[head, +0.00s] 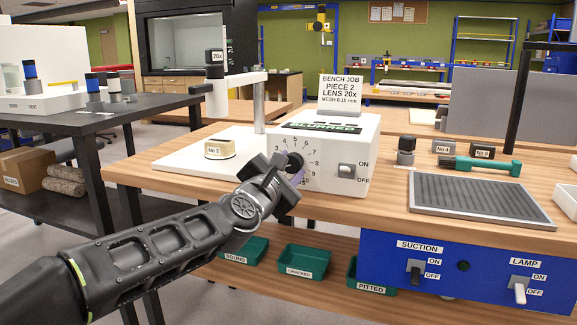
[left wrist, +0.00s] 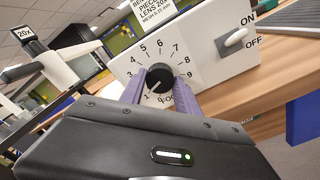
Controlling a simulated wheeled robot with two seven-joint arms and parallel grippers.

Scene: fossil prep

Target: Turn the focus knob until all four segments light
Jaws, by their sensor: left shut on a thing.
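The black focus knob (head: 295,161) is on the front of a white box (head: 337,162), inside a printed number dial. It also shows in the left wrist view (left wrist: 159,76), where its white mark points to the lower left, near the 1. My left gripper (left wrist: 160,88) is shut on the knob, with one purple finger on each side. In the head view my left gripper (head: 290,176) covers the lower left of the dial. A dark display (head: 322,127) on top of the box seems to read BLURRED; I cannot make out lit segments. My right gripper is not in view.
An ON/OFF switch (head: 346,170) sits right of the dial. A microscope stand (head: 259,105) with a 20x lens (head: 215,58) and a No 3 piece (head: 220,149) stand to the left. A ribbed mat (head: 468,196) and a green tool (head: 480,165) lie to the right.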

